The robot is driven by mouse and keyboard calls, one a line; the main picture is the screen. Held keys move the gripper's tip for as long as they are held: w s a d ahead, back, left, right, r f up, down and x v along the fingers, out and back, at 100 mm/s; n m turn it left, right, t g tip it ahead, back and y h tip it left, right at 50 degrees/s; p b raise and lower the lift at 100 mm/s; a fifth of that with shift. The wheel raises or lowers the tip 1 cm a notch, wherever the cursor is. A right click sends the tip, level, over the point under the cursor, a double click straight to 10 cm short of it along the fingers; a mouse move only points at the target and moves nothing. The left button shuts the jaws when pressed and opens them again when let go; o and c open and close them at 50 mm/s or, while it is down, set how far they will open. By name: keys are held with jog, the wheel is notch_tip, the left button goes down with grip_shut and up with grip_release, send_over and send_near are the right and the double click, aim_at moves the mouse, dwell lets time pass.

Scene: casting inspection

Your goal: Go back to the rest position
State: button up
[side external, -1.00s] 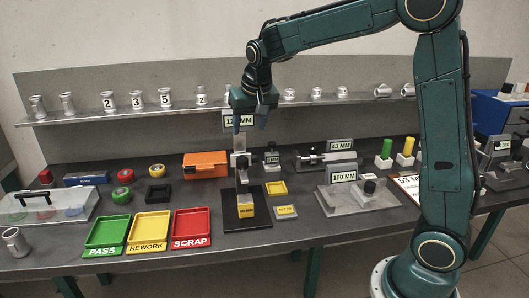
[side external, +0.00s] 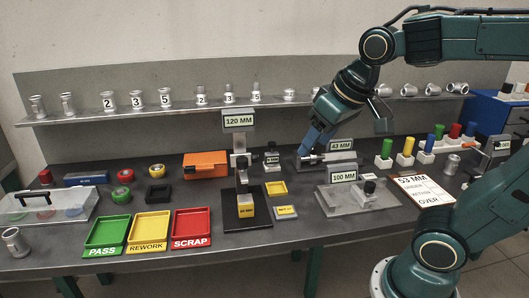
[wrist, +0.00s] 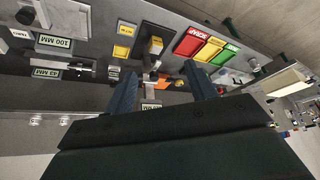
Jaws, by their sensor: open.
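My gripper (side external: 310,142) hangs tilted over the back part of the bench, close to the 43 MM sign (side external: 342,144) in the side view; I cannot tell how much height separates them. In the wrist view my gripper (wrist: 163,85) shows two dark fingers spread apart, with nothing held between them. The 120 MM gauge stand (side external: 241,170) is to its left, with a yellow block on its black base. The 100 MM fixture (side external: 345,199) lies in front and to the right.
Green PASS (side external: 107,234), yellow REWORK (side external: 149,230) and red SCRAP (side external: 191,226) trays line the front. Numbered castings stand on the back shelf (side external: 185,107). An orange case (side external: 205,165) sits behind the trays. Coloured plugs (side external: 407,150) and a 53 MM clipboard (side external: 424,191) are at right.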

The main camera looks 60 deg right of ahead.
jog(key=s+a+f+n, duration=0.1)
jog(key=s+f, duration=0.1)
jog(key=s, duration=0.5)
jog(key=shift+s+a+f+n+y, duration=0.15)
jog(key=shift+a+f+n+y, duration=0.15)
jog(key=shift+a+f, duration=0.05)
